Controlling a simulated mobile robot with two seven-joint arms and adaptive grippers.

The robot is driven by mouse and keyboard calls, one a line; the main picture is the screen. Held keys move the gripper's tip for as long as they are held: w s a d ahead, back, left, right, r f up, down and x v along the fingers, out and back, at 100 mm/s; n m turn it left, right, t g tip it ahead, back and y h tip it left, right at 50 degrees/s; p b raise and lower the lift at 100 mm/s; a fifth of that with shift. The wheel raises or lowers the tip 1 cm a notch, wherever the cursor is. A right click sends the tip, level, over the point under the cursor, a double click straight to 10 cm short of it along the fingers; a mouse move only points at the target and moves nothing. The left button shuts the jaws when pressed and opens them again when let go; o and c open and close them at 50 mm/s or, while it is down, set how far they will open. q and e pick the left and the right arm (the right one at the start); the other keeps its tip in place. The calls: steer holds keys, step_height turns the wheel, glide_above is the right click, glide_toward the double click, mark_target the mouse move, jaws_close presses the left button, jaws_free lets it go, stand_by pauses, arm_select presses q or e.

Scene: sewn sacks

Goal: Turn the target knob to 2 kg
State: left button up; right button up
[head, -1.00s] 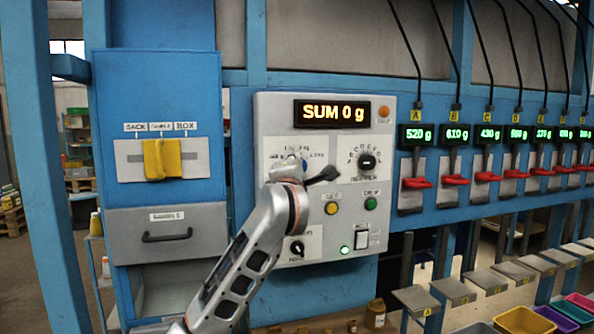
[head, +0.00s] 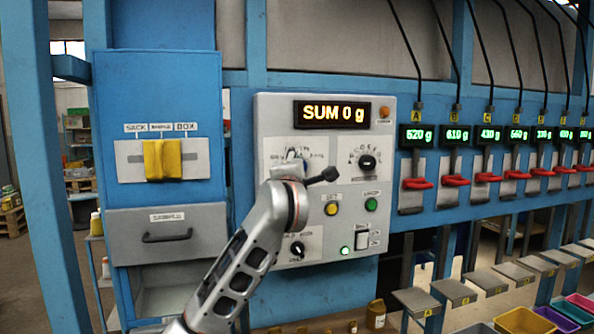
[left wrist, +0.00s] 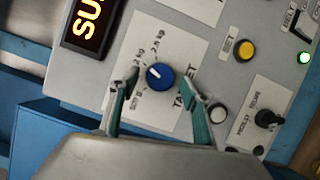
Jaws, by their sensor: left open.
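The blue target knob (left wrist: 160,76) sits on a white label plate on the grey panel in the left wrist view. Its white pointer mark points to the upper left in that view, toward printed kg marks that are small and hard to read. My left gripper (left wrist: 163,80) is open, with one teal-padded finger on each side of the knob. Gaps show between both fingers and the knob. In the head view my left gripper (head: 289,170) is in front of the knob and hides it. My right gripper is not in view.
The panel (head: 265,130) carries a display (head: 331,114) reading SUM 0 g, a second black knob (head: 367,162), yellow (head: 331,209) and green (head: 371,204) buttons and a lower black knob (head: 297,248). A yellow slider (head: 162,160) is at left. Red levers (head: 417,184) line the right.

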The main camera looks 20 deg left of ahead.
arm_select(q)
steer(key=r+v, duration=0.1)
steer(key=v, duration=1.1)
steer(key=shift+f, duration=0.5)
